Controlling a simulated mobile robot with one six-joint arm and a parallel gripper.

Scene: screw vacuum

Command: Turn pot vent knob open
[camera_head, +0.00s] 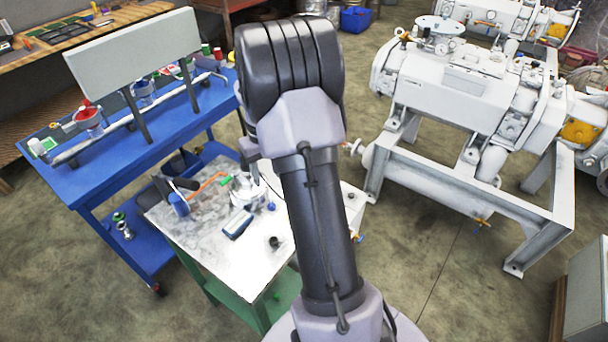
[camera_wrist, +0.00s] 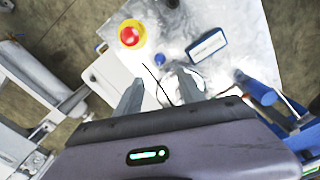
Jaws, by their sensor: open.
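In the wrist view, my gripper (camera_wrist: 157,84) is open, its two grey fingers spread over the worktable. A shiny metal pot (camera_wrist: 187,80) shows beside and partly behind the right finger. A thin dark line crosses the space between the fingers. A small blue knob-like part (camera_wrist: 160,59) lies beyond the fingertips. I cannot tell which part is the vent knob. In the head view, the silvery pot (camera_head: 243,190) stands on the worktable (camera_head: 225,258) beside my arm, with a green part (camera_head: 225,181) next to it. My fingers are hidden there.
A red stop button on a yellow base (camera_wrist: 130,36) and a dark blue box (camera_wrist: 207,46) lie near the fingers. A blue bench (camera_head: 90,180) stands left; a large white vacuum machine (camera_head: 460,90) stands right. Open floor (camera_head: 430,270) lies right of the worktable.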

